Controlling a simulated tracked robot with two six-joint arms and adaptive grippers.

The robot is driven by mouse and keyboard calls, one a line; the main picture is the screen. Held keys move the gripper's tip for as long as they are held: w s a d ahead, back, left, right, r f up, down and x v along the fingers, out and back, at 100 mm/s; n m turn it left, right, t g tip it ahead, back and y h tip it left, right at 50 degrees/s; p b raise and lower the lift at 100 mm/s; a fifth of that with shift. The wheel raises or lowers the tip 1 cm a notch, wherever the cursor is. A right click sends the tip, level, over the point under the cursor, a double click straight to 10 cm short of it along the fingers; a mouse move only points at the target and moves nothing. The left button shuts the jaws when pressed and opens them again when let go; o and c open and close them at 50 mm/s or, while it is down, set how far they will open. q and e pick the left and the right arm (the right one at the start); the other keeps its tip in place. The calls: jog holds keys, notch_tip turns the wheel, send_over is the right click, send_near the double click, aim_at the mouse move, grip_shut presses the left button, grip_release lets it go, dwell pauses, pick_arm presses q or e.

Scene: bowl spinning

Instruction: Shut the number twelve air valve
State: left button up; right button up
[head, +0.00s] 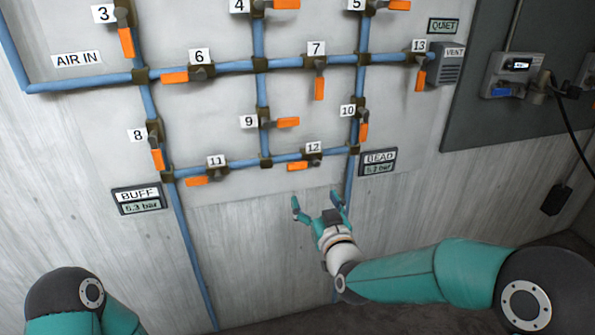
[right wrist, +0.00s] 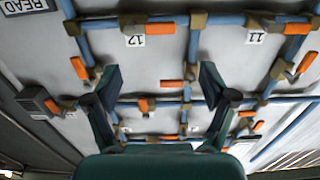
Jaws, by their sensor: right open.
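The number twelve valve sits on the lower blue pipe of the wall panel, just under its "12" label (head: 313,147). Its orange handle (head: 297,166) points left, roughly along the pipe. In the right wrist view the panel appears upside down, with the twelve handle (right wrist: 153,28) near the top beside its label (right wrist: 134,40). My right gripper (head: 316,200) is open and empty, below the valve in the head view and apart from the handle. Both its fingers (right wrist: 160,82) show in the right wrist view. My left gripper is out of view; only part of that arm shows at lower left.
The number eleven valve's handle (head: 197,181) is to the left on the same pipe. A vertical pipe (head: 349,180) runs down close to my right gripper. The wall below the lower pipe is mostly bare.

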aim_at(299, 168)
jog(key=p+x, duration=0.2)
jog(key=x, duration=1.3)
jog(key=shift+w+a+f, duration=0.1)
jog(key=shift+w, duration=0.05)
grip_shut()
